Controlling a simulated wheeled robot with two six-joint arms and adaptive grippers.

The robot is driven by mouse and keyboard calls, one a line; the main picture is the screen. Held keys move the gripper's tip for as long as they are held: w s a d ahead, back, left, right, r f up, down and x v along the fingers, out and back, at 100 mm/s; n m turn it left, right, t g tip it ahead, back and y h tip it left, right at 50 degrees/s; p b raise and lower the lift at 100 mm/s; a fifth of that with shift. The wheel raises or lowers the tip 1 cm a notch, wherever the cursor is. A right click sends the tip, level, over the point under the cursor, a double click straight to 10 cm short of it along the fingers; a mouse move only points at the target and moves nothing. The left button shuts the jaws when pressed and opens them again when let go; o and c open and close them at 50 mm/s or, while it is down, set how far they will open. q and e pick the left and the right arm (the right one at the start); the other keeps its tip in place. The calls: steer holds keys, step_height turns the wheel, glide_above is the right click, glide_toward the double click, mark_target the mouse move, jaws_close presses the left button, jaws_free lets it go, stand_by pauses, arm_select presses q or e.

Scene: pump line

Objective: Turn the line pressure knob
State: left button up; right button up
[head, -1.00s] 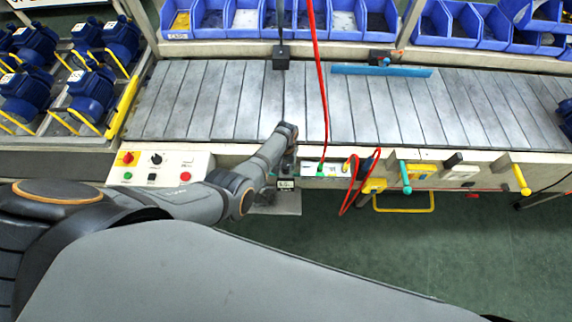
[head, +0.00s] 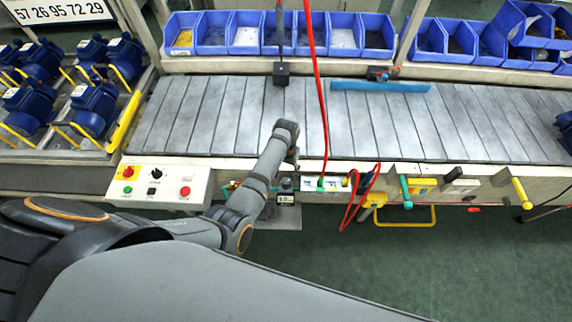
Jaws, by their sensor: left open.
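My left arm reaches in from the left, and its open gripper (head: 290,163) points down at the front edge of the line. Just below it is a small dark unit with a little display (head: 286,198), mounted at the front edge above a pale plate. The gripper partly hides the top of this unit, and I cannot tell whether they touch. No knob on it can be made out clearly. A white control box (head: 157,184) to the left carries a black rotary knob (head: 156,173) and several coloured buttons. No readable label shows which knob is line pressure. My right gripper is out of view.
A red hose (head: 318,90) hangs down to a green fitting just right of the gripper. Teal (head: 405,190) and yellow (head: 520,192) handles stick out further right. The slatted conveyor (head: 220,115) is mostly clear. Blue motors (head: 97,104) stand at left, blue bins (head: 345,32) behind.

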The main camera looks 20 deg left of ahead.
arm_select(q)
steer(key=shift+r, duration=1.85)
